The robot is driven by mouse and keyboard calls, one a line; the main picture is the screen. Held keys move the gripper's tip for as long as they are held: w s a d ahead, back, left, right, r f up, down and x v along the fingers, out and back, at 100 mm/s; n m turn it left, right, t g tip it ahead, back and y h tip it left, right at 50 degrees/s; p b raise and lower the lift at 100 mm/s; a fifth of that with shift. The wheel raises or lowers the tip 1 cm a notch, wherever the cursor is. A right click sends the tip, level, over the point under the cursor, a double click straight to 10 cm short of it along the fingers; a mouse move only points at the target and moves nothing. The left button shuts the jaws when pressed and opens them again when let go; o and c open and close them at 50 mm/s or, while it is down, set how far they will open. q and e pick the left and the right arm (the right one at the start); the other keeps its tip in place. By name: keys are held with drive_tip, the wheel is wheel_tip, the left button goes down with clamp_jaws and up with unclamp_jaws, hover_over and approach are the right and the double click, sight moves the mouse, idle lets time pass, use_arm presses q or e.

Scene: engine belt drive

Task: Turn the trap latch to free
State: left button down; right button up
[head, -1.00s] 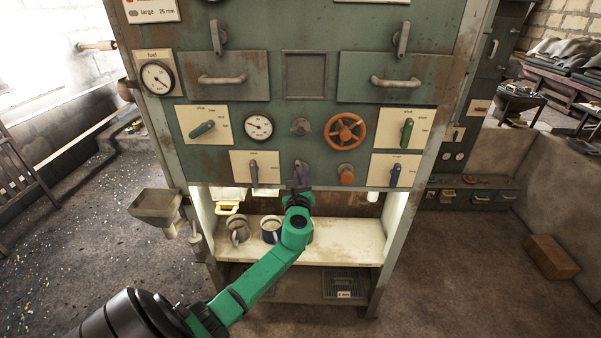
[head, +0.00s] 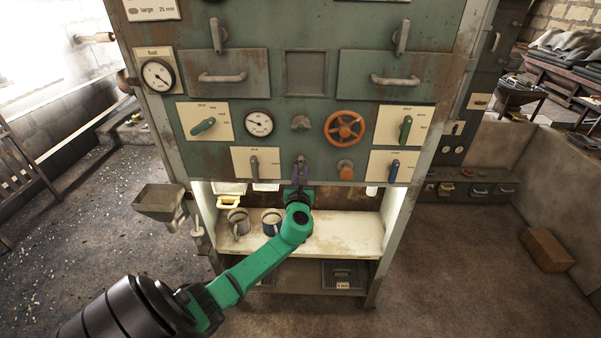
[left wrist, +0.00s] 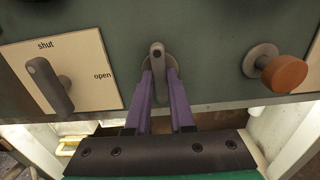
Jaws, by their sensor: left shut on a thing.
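The trap latch (left wrist: 157,52) is a small grey handle on the lower edge of the green panel. In the left wrist view it stands upright between the purple fingers of my left gripper (left wrist: 158,80). In the head view my left gripper (head: 301,171) reaches up to the panel's lower edge, with its fingers around the latch, which they largely cover. The gripper is shut on the latch. My right gripper is not in view.
A grey lever (left wrist: 50,85) on a plate marked shut and open is left of the latch. An orange knob (left wrist: 285,73) sticks out to its right. Mugs (head: 238,222) stand on the pale shelf (head: 345,235) below. A funnel-shaped hopper (head: 158,198) hangs at the left.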

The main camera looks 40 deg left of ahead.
use_arm(q)
drive_tip(key=c, duration=0.8)
unclamp_jaws()
drive_tip(key=shift+a+r, duration=0.1)
drive_tip(key=shift+r, duration=0.15)
drive_tip(key=shift+w+f, duration=0.1)
drive_tip(key=shift+f, duration=0.05)
